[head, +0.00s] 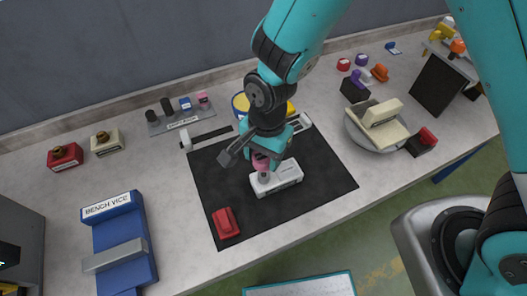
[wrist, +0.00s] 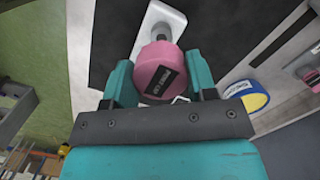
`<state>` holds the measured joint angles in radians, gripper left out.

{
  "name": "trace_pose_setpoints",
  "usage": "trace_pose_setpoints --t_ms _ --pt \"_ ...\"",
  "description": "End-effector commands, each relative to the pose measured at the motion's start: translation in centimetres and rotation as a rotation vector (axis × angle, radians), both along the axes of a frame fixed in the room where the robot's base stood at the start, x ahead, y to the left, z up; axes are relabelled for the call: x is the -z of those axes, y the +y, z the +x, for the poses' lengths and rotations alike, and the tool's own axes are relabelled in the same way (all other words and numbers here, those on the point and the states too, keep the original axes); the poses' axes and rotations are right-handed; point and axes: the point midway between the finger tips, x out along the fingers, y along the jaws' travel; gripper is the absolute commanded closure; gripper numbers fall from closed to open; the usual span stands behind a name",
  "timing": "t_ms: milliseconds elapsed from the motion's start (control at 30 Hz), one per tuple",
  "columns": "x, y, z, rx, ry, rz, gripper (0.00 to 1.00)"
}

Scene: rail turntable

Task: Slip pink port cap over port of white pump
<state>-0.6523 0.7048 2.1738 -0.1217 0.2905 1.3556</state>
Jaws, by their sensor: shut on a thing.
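The white pump (head: 283,181) lies on the black mat (head: 325,182), below my gripper. Its grey port (head: 263,177) shows at the pump's left end and points up toward the cap. My gripper (head: 258,153) is shut on the pink port cap (head: 261,163), just above the port. In the wrist view the pink cap (wrist: 159,70) sits between the fingers with its dark label toward the camera. The grey port (wrist: 161,33) and white pump (wrist: 166,14) show just beyond it. Whether the cap touches the port I cannot tell.
A red block (head: 226,222) lies on the mat's front left. A grey rack (head: 178,124) with black, blue and pink pieces stands behind. The blue bench vice (head: 124,243) is at left. A grey bowl (head: 358,132) holding cream parts stands right of the mat.

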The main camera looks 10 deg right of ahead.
Motion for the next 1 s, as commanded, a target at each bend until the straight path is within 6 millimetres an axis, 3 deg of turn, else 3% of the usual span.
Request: trace_pose_setpoints --t_ms 1000 --pt "7.0 0.0 0.0 0.000 0.000 0.000 0.70"
